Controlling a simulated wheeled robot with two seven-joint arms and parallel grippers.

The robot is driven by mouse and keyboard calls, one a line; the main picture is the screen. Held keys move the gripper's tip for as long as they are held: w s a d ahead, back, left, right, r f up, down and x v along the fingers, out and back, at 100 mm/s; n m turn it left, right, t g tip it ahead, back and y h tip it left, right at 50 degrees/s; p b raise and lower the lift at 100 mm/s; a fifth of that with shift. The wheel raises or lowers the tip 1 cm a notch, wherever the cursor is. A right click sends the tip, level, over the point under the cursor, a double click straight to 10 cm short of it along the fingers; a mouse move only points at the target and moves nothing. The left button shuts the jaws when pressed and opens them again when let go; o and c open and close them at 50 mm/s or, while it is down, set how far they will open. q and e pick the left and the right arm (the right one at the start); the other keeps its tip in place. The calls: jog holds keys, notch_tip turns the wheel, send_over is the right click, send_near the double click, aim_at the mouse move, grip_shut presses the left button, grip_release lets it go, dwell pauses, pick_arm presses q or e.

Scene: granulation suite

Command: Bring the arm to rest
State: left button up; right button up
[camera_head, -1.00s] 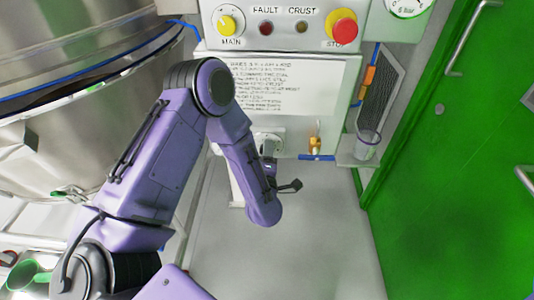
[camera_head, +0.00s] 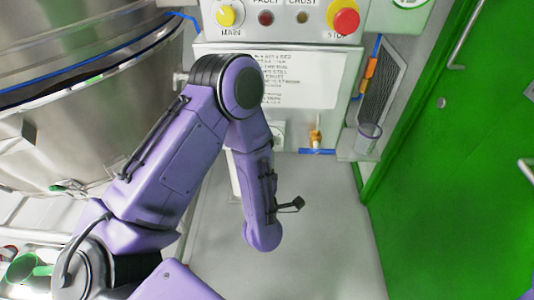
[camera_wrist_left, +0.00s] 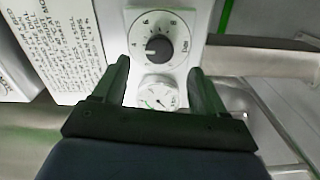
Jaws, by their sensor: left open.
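My left arm, purple, comes in from the left in the head view and bends at an elbow in front of the white panel. Its forearm hangs down over the grey floor, and its gripper is hidden there. In the left wrist view my left gripper (camera_wrist_left: 162,85) is open, with nothing between its two dark fingers. Beyond the fingers are a dial with a black knob (camera_wrist_left: 158,47) and a small round gauge (camera_wrist_left: 158,94). The fingers appear apart from both. My right gripper is in neither view.
A large steel vessel (camera_head: 80,120) fills the left. A control box with a yellow knob (camera_head: 230,14) and a red stop button (camera_head: 345,20) is above. A clear cup (camera_head: 367,138) sits in a holder beside the panel. A green door (camera_head: 450,170) is on the right. The floor (camera_head: 320,230) is clear.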

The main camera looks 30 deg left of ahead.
pick_arm(q)
jog(key=v, duration=0.3)
jog(key=shift+s, duration=0.1)
jog(key=shift+d, duration=0.1)
jog(key=s+d+f+m+g+h+p, duration=0.1)
jog(key=s+f+m+g+h, duration=0.15)
jog(key=f+m, duration=0.3)
jog(key=s+d+f+m+g+h+p, duration=0.1)
jog(key=f+m+g+h, duration=0.1)
jog(key=f+m+h, duration=0.3)
jog(key=s+a+f+m+g+y+p, duration=0.1)
jog(key=s+a+f+m+g+p, duration=0.1)
jog(key=s, duration=0.7)
jog(key=s+a+f+m+g+p, duration=0.2)
jog(key=s+a+f+m+g, duration=0.1)
jog(key=s, duration=0.6)
jog(key=a+g, duration=0.1)
jog(key=g, duration=0.1)
jog(key=shift+g+y, duration=0.35)
jog(key=shift+w, duration=0.1)
